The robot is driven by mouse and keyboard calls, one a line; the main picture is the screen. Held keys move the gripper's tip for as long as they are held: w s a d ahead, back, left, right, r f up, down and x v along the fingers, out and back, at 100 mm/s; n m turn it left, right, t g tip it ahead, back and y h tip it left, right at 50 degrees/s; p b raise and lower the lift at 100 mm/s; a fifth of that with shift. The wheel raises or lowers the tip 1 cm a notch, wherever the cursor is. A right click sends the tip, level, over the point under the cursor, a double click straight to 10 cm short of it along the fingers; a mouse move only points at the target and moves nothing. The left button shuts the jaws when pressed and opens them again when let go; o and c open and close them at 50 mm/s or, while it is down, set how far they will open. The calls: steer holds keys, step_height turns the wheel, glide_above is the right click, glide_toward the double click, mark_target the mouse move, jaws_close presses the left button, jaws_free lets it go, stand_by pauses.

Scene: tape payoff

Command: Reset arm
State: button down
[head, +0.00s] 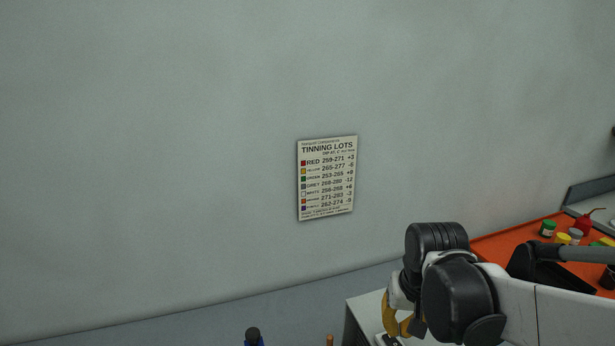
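My arm shows at the lower right in the head view, with black rounded joints and white links. The far end of the arm (402,322) points down at the picture's bottom edge, where a yellow part shows beside a white link. The fingertips are not clearly seen, so I cannot tell whether my gripper is open or shut, or whether it holds anything.
A sign headed "TINNING LOTS" (327,178) hangs on the bare grey wall. An orange surface (500,241) at right bears several small jars (547,229) and a red bottle (585,226), partly behind my arm. A dark-topped blue object (253,336) is cut off at the bottom.

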steer(key=s+f+n+t+b, duration=0.1)
steer(key=s+f+t+b, duration=0.3)
steer(key=s+f+b, duration=0.5)
steer(key=b, duration=0.3)
steer(key=shift+n+t, duration=0.3)
steer(key=shift+t, duration=0.1)
